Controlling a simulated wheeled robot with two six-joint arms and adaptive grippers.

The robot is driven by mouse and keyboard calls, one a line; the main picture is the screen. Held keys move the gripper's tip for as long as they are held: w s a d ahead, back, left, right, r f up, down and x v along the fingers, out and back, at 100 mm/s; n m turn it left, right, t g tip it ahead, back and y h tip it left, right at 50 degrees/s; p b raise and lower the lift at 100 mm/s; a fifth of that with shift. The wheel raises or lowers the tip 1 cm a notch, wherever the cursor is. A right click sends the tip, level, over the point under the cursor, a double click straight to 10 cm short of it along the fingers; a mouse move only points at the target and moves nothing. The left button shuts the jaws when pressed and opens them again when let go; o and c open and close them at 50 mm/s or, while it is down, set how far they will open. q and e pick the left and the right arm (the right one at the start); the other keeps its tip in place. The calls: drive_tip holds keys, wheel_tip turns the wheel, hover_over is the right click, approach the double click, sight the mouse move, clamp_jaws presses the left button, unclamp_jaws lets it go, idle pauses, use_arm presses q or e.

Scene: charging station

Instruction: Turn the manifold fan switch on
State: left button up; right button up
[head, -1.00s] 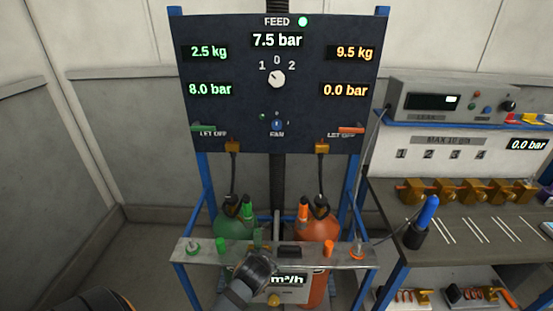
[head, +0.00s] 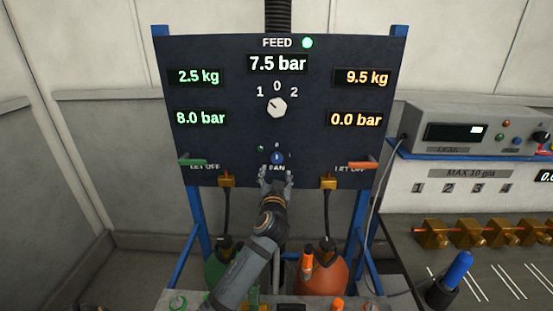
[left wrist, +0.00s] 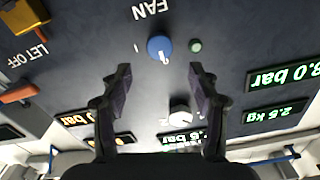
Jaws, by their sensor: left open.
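The fan switch is a small blue round knob (head: 277,158) above the FAN label on the dark panel (head: 225,150). In the left wrist view the knob (left wrist: 160,48) appears upside down, its white pointer toward the lower edge of that picture. A small dim green lamp (left wrist: 195,46) sits beside it. My left gripper (head: 276,178) is just below the knob in the head view, facing the panel. In the left wrist view its open fingers (left wrist: 158,76) are empty and apart from the knob. My right gripper is not in view.
A white selector knob (head: 277,107) sits higher on the panel. A green let-off lever (head: 193,162) and an orange one (head: 362,165) flank the fan switch. Gas bottles with hoses stand below. A bench (head: 405,225) with brass blocks is at right.

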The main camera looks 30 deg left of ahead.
sight(276, 161)
use_arm(q)
drive_tip(key=x, duration=0.2)
drive_tip(key=p+x, duration=0.1)
drive_tip(key=x, duration=0.1)
drive_tip(key=shift+r, duration=0.2)
drive_tip(key=x, duration=0.3)
drive_tip(key=p+x, duration=0.1)
drive_tip(key=x, duration=0.1)
drive_tip(key=shift+s+f, duration=0.1)
drive_tip(key=shift+f, duration=0.3)
drive_tip(key=shift+a, duration=0.15)
drive_tip(key=shift+w, duration=0.25)
drive_tip(key=shift+c, duration=0.6)
drive_tip(key=c, duration=1.1)
drive_tip(key=shift+o, duration=0.2)
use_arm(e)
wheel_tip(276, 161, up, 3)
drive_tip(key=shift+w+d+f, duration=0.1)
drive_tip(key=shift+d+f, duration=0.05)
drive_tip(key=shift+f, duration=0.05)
